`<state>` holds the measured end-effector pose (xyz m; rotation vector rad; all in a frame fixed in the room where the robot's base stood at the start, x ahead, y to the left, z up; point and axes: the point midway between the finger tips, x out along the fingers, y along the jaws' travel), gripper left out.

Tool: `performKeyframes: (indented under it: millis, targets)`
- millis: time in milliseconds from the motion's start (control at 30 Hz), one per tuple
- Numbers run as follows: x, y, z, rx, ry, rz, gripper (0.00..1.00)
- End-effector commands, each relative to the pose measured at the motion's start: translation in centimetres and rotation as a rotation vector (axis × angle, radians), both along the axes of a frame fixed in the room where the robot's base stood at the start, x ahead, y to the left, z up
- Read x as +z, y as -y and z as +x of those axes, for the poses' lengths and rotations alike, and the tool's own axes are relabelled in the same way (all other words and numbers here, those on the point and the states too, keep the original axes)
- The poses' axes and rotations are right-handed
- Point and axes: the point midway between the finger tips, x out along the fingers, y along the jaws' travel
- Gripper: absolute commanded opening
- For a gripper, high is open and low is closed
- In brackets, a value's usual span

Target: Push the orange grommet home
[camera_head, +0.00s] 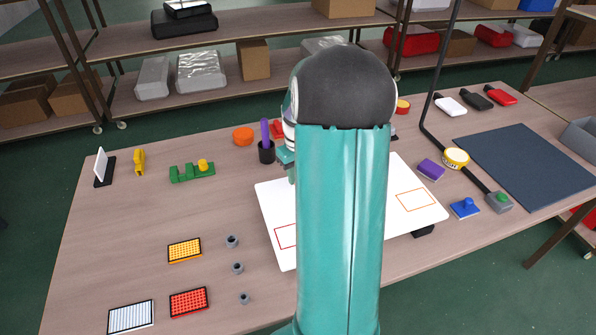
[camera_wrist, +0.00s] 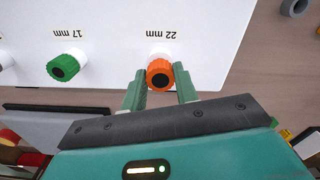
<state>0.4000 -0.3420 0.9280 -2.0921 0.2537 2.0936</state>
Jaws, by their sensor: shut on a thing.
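In the wrist view the orange grommet (camera_wrist: 159,75) sits at the end of a short white stub on a white panel (camera_wrist: 110,28), by the printed label "22 mm". It is a ring with a dark centre. My gripper (camera_wrist: 160,80) has one finger on each side of it and is shut on it. How far the grommet sits on the stub is hard to tell. A green grommet (camera_wrist: 63,67) sits on a similar stub by the label "17 mm", left of my gripper.
In the head view a white board (camera_head: 430,211) lies on the table (camera_head: 130,220), partly behind my arm. A dark cup (camera_head: 266,156) holding a purple item and an orange disc (camera_head: 243,136) stand left of my arm. Several small grey rings lie left of the board. A dark mat (camera_head: 530,165) lies right.

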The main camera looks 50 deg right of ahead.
Motion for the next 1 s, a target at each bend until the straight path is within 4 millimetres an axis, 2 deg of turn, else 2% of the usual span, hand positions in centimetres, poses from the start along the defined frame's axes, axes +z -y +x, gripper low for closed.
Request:
performKeyframes:
  millis: [500, 800, 833, 933, 1000]
  targets:
    - [-1.3, 0.0, 0.0, 0.000, 0.000, 0.000, 0.07]
    - [-1.4, 0.0, 0.0, 0.000, 0.000, 0.000, 0.07]
    - [-1.4, 0.0, 0.0, 0.000, -0.001, 0.000, 0.33]
    - [-1.4, 0.0, 0.0, 0.000, 0.000, 0.000, 0.53]
    - [-1.4, 0.0, 0.0, 0.000, 0.000, 0.000, 0.55]
